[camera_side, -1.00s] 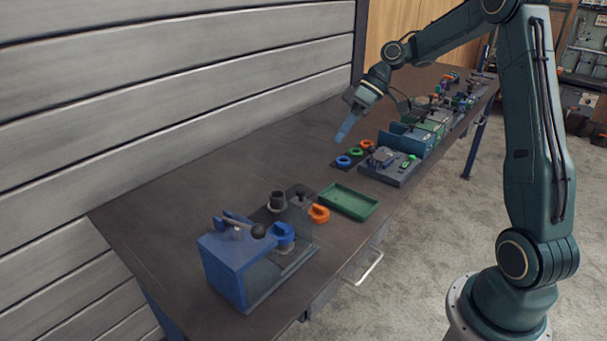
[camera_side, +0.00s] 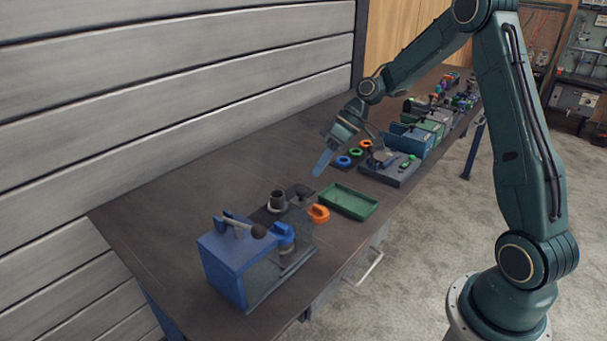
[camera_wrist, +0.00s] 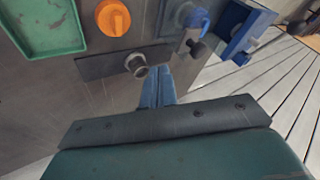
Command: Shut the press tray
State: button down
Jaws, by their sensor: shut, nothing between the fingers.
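The blue press (camera_side: 228,262) stands at the near left end of the bench, with a lever ending in a dark ball (camera_side: 259,231). A blue round part (camera_side: 282,236) sits beside the press body, over a grey base that I take for the press tray; how far the tray is out is hard to tell. The press also shows at the upper right of the wrist view (camera_wrist: 236,32). My gripper (camera_side: 317,172) is shut and empty, pointing down above the bench, apart from the press. Its blue fingers (camera_wrist: 160,74) show in the wrist view.
A grey flanged pipe piece (camera_side: 277,201) stands on a dark plate behind the press. An orange part (camera_side: 318,213) and a green tray (camera_side: 349,202) lie to its right. Coloured rings (camera_side: 343,161) and a grey fixture (camera_side: 391,169) are farther back. The bench's left side is clear.

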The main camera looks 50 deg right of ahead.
jog(key=shift+s+a+f, duration=0.15)
jog(key=shift+s+a, duration=0.1)
jog(key=shift+a, duration=0.8)
jog(key=shift+s+a+f, duration=0.1)
jog(key=shift+s+a, duration=0.1)
jog(key=shift+a, duration=0.85)
jog(key=shift+a, duration=0.1)
jog(key=a, duration=1.1)
jog(key=shift+a, duration=0.4)
jog(key=shift+w+d, duration=0.2)
jog(key=shift+d, duration=0.35)
jog(key=s+d+r, duration=0.1)
jog(key=d+r, duration=0.7)
jog(key=d, duration=0.1)
jog(key=shift+s, duration=0.4)
jog(key=shift+a, duration=0.1)
